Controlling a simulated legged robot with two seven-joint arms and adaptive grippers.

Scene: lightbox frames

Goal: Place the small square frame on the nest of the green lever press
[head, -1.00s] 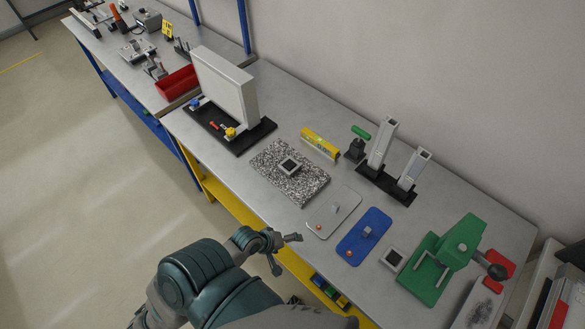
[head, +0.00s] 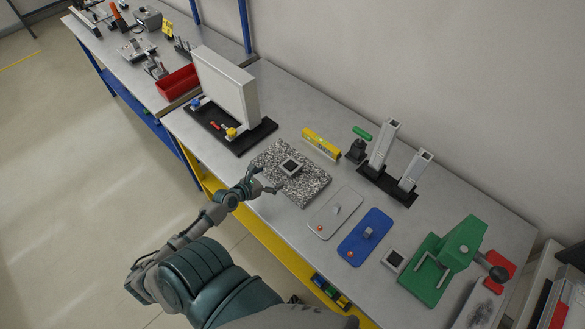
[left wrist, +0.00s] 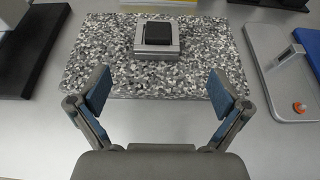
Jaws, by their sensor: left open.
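A small square frame (head: 290,166) with a dark centre lies on a speckled stone slab (head: 308,189). In the left wrist view the frame (left wrist: 157,49) sits near the slab's far middle, ahead of the fingers. The press's nest cannot be made out clearly. My left gripper (head: 267,180) is at the slab's near edge, open and empty, apart from the frame. In the left wrist view its fingers (left wrist: 159,92) are spread on both sides of the frame's line. My right gripper is not in view.
Right of the slab are a grey plate (head: 335,212) and a blue plate (head: 364,238). Behind stand a yellow level (head: 320,143) and two upright posts on a black base (head: 386,187). A white panel on a black stand (head: 225,87) is to the left.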

